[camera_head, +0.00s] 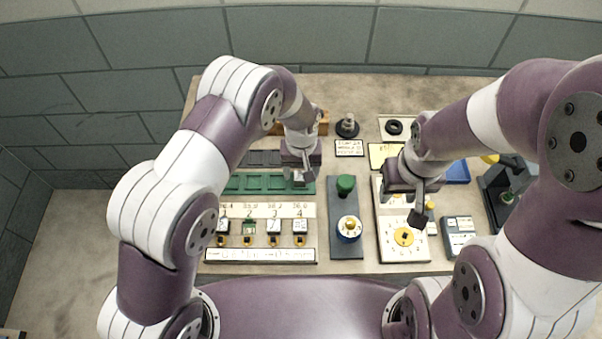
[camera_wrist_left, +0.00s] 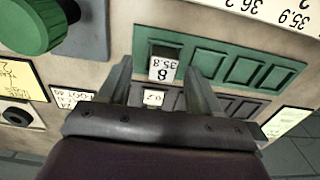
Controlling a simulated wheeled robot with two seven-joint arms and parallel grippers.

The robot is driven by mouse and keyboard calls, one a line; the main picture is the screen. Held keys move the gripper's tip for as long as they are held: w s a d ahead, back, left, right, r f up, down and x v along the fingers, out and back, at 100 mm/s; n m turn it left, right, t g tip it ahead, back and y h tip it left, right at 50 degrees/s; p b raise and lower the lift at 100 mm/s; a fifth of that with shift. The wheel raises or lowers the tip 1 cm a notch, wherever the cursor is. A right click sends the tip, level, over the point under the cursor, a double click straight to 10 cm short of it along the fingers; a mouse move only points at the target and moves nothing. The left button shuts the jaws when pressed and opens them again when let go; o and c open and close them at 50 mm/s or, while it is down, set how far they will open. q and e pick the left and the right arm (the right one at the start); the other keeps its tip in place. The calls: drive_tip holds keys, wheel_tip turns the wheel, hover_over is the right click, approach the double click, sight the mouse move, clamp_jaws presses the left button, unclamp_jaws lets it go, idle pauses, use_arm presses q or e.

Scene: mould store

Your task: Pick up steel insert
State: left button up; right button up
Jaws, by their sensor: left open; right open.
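A small block with a white label reading 8 and 35.8 (camera_wrist_left: 163,68) sits in the end compartment of the green tray (camera_wrist_left: 262,97) in the left wrist view; I take it to be the steel insert. My left gripper (camera_wrist_left: 160,80) is open, its two fingers on either side of the block in this view, and nothing is held. In the head view my left gripper (camera_head: 300,180) is above the right end of the green tray (camera_head: 240,183) and partly hides the block. My right gripper (camera_head: 418,212) is open and empty above the pale panel with a yellow dial.
Several labelled blocks (camera_head: 248,227) stand in a row in front of the green tray. A grey tray (camera_head: 262,158) lies behind it. A grey plate with a green knob (camera_head: 345,184) stands to the right. A grey box (camera_head: 459,237) and dark stand (camera_head: 505,192) are further right.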

use_arm(q)
drive_tip(key=shift+a+f, duration=0.25)
drive_tip(key=shift+f, duration=0.45)
drive_tip(key=shift+d, duration=0.1)
drive_tip(key=c, duration=1.2)
use_arm(e)
drive_tip(key=shift+s+a+r, duration=0.1)
drive_tip(key=shift+a+r, duration=0.1)
use_arm(q)
drive_tip(key=shift+r, duration=0.15)
use_arm(e)
drive_tip(key=shift+f, duration=0.1)
